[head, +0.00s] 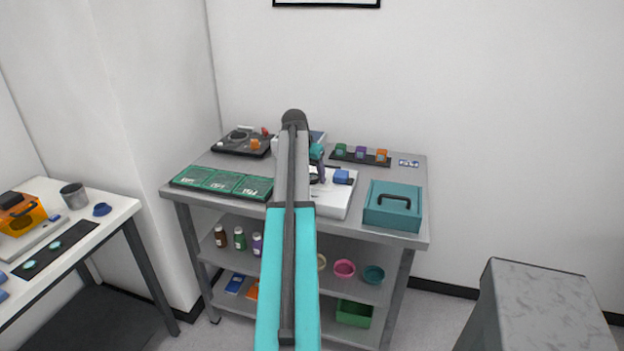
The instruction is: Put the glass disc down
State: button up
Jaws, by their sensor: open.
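My arm reaches forward over the grey metal bench (225,165). My gripper (318,176) is mostly hidden behind my arm, with only a small teal and dark part showing at its right side. It is open, above or beside a white-based instrument (335,205) with a blue block (341,176). I cannot tell whether a glass disc lies beneath it.
A teal toolbox (393,206) stands at the bench's right front. Green trays (222,182) lie at its left, a black device (241,140) behind them. A rack with coloured blocks (360,156) is at the back. A grey pedestal (540,300) stands at right.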

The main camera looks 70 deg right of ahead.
aim_at(312, 176)
jog(key=shift+c, duration=0.5)
jog(key=c, duration=1.2)
jog(key=shift+o, duration=0.2)
jog(key=shift+r, duration=0.2)
jog(key=shift+d+r+b, duration=0.1)
jog(key=shift+r+b, duration=0.45)
jog(key=shift+r, duration=0.85)
jog(key=shift+a+r, duration=0.2)
jog(key=shift+a, duration=0.05)
jog(key=w+a+r+b, duration=0.1)
jog(key=w+a+b, duration=0.2)
jog(key=a, duration=1.2)
jog(key=shift+w+r, duration=0.25)
jog(key=shift+w, duration=0.4)
